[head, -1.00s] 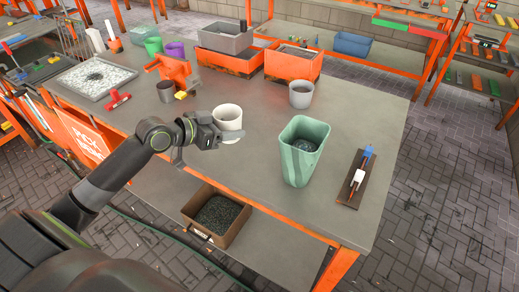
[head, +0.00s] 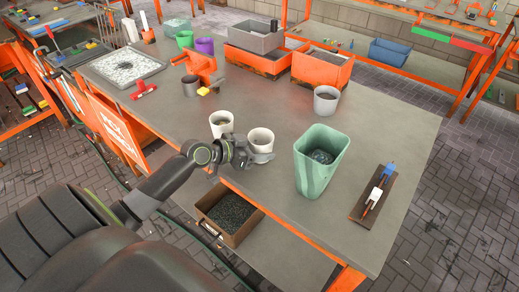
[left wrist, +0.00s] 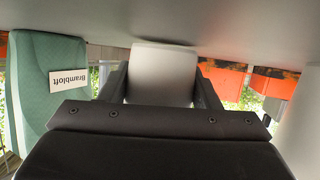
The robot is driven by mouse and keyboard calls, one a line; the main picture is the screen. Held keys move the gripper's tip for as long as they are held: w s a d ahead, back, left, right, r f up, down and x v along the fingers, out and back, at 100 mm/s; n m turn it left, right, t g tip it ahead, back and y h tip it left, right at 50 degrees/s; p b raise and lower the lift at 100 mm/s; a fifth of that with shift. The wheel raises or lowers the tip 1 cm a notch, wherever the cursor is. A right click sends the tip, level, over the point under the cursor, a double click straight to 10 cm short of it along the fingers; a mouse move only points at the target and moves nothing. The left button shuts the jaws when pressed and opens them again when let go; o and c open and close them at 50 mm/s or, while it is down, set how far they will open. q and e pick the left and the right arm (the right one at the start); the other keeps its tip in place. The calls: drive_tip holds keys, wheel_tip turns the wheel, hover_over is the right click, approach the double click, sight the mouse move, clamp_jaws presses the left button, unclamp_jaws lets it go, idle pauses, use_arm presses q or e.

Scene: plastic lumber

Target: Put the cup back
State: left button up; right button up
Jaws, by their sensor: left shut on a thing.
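My left gripper (head: 258,158) is shut on a white cup (head: 261,137) over the near edge area of the grey workbench (head: 390,140). The held cup looks upright; I cannot tell whether its base touches the bench. In the left wrist view, which is upside down, the pale cup (left wrist: 163,72) sits between the two dark fingers. A second white cup (head: 221,124) stands on the bench just behind and left of the gripper. My right gripper is not in view.
A tall green bin (head: 313,180) stands right of the held cup; it shows with a label in the left wrist view (left wrist: 40,110). Orange bins (head: 322,70) stand at the back. A brown board (head: 358,208) lies at right. A brown box (head: 213,202) sits below the bench.

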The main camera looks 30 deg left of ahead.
use_arm(q)
drive_tip(key=shift+f, duration=0.1)
drive_tip(key=shift+f, duration=0.15)
drive_tip(key=o, duration=1)
drive_tip(key=shift+s+a+r, duration=0.15)
drive_tip(key=shift+r, duration=0.05)
drive_tip(key=b+v, duration=0.1)
drive_tip(key=v, duration=1)
drive_tip(key=shift+s+a+r, duration=0.1)
drive_tip(key=shift+s+r, duration=0.1)
drive_tip(key=shift+s, duration=0.05)
